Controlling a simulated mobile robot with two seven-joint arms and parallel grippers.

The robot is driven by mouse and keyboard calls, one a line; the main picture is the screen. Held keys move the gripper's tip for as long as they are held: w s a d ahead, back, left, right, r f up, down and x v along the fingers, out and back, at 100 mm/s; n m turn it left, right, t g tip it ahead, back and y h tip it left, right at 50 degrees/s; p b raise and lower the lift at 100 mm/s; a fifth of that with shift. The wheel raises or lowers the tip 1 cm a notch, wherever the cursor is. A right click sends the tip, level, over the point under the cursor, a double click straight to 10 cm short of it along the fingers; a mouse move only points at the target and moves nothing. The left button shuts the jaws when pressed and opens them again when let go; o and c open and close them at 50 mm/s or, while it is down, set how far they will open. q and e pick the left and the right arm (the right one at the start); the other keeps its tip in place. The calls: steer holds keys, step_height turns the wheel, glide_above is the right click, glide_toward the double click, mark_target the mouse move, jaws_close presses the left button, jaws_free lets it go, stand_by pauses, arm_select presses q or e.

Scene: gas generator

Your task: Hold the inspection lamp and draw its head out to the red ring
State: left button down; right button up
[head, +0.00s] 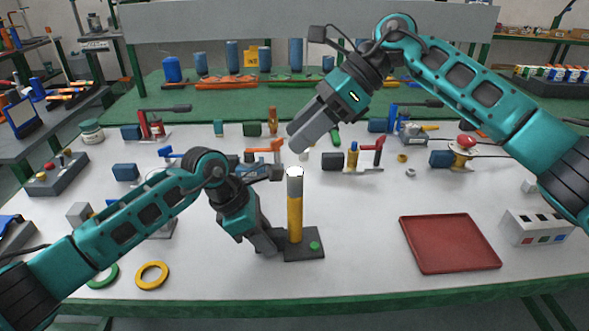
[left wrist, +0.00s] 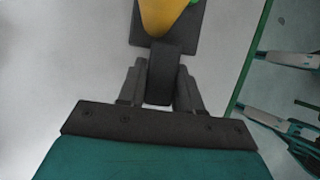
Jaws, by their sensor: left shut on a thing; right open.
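The inspection lamp stands upright near the front of the table, with a yellow body (head: 295,218) and a grey head with a white top (head: 295,182). Its dark base plate (head: 303,253) carries a green button. I see no red ring on it. My left gripper (head: 268,243) is low at the base's left side, shut on a dark block joined to the base. In the left wrist view the block (left wrist: 163,72) lies between the fingers (left wrist: 161,88), below the yellow body (left wrist: 160,15). My right gripper (head: 302,138) is open and empty, above and behind the lamp head, apart from it.
A red tray (head: 450,244) lies to the right, with a grey socket box (head: 537,227) beyond it. A yellow ring (head: 152,275) and a green ring (head: 103,276) lie at the front left. Clamps and small blocks stand behind the lamp. The table between lamp and tray is clear.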

mark_target(297, 172)
steer(key=shift+s+a+r+n+h, duration=0.15)
steer(key=shift+n+h, duration=0.1)
steer(key=shift+h, duration=0.3)
steer(key=shift+s+d+r+n+h, duration=0.1)
steer(key=shift+n+h, duration=0.15)
steer(key=shift+h, duration=0.3)
steer(key=shift+s+a+f+n+t+h, duration=0.2)
steer(key=shift+f+h, duration=0.45)
steer(key=shift+f, duration=0.65)
steer(key=shift+w+a+f+t+h, duration=0.1)
steer(key=shift+f+t+h, duration=0.15)
steer(key=shift+f+h, duration=0.8)
steer(key=shift+s+a+f+n+t+h, duration=0.15)
steer(key=shift+f+t+h, duration=0.15)
steer(key=shift+f, duration=1.3)
steer(key=shift+w, duration=0.1)
steer(key=c, duration=0.9)
steer(key=shift+o, duration=0.2)
steer(key=shift+r, duration=0.15)
